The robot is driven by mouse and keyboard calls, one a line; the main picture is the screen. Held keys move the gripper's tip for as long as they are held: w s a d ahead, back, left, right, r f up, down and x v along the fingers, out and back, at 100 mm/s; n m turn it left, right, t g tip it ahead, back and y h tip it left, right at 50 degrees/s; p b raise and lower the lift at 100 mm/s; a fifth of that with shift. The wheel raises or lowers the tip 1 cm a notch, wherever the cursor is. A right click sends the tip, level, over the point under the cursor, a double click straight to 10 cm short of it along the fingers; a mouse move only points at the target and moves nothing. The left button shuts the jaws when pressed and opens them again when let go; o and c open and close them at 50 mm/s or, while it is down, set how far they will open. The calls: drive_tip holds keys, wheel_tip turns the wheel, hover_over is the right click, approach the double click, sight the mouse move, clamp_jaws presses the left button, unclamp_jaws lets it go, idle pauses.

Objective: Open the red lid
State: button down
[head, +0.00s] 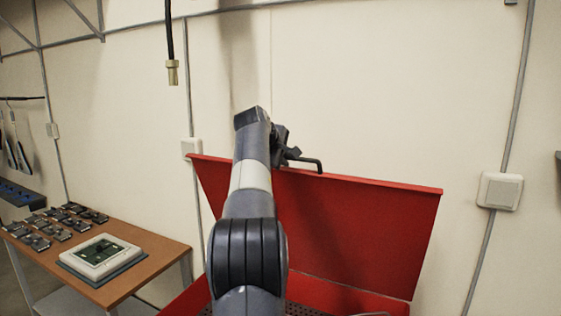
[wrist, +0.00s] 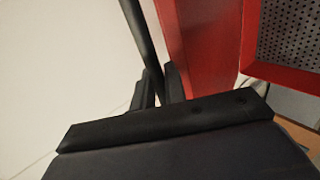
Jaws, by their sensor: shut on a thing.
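The red lid (head: 365,232) stands raised, steeply tilted near the wall, over a red box (head: 345,294). A black bar handle (head: 308,161) shows at the lid's top edge. My gripper (head: 290,154) is at that handle, partly hidden behind my own arm. In the wrist view, my gripper (wrist: 158,86) is shut on the black handle (wrist: 143,35), beside the red lid (wrist: 200,45). The red box (wrist: 285,72) also shows there at the right, with perforated metal inside its rim. My arm hides the left part of the lid.
A wooden table (head: 155,248) at the left holds a pale device (head: 100,256) and several small dark parts (head: 60,224). A black cable with a brass end (head: 172,72) hangs above. Wall boxes and conduits line the pale wall. The space right of the lid looks clear.

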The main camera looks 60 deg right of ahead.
idle(0.3)
drive_tip(key=c, duration=1.6)
unclamp_jaws()
drive_tip(key=shift+d, duration=0.1)
drive_tip(key=shift+o, duration=0.2)
drive_tip(key=b+v, duration=0.1)
drive_tip(key=v, duration=0.9)
drive_tip(key=shift+a+r, duration=0.2)
drive_tip(key=shift+a, duration=0.15)
